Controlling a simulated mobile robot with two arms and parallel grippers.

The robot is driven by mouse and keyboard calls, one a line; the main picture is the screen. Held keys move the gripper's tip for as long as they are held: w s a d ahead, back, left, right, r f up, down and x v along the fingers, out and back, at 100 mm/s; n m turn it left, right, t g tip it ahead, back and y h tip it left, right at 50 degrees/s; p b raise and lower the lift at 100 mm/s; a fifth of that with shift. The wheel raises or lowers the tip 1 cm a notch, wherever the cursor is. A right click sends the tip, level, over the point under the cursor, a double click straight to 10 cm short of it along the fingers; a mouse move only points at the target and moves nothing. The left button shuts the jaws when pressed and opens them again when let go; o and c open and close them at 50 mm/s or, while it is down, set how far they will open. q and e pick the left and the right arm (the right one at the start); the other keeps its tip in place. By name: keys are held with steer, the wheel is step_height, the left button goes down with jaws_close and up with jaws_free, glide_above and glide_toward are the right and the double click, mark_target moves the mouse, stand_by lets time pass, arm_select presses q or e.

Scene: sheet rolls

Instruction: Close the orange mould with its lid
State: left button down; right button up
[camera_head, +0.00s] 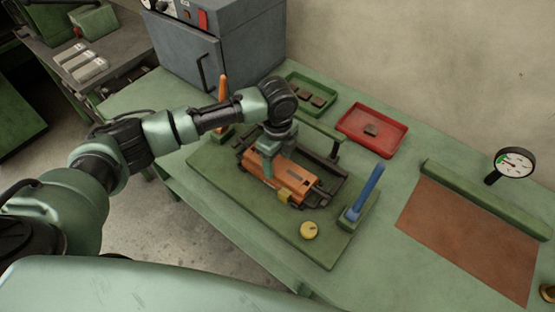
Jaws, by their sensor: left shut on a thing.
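The orange mould (290,180) lies in a dark metal frame (318,198) on a green board (220,176). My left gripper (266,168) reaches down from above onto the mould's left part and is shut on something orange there. I cannot tell whether the orange top face is the lid or the mould's body. The gripper and wrist hide the far left part of the mould. My right gripper is not in view.
An orange upright handle (222,90) and a blue lever (366,188) flank the frame. A yellow knob (309,230) is at the board's front. A green tray (309,94) and red tray (372,131) hold dark pieces.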

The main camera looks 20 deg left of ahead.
arm_select(q)
steer(key=shift+c, duration=1.6)
jaws_free()
steer(key=shift+r, duration=0.1)
steer(key=shift+s, duration=0.1)
step_height(320, 180, up, 8)
steer(key=shift+f+b, duration=0.1)
steer(key=shift+b, duration=0.55)
steer(key=shift+f, duration=0.1)
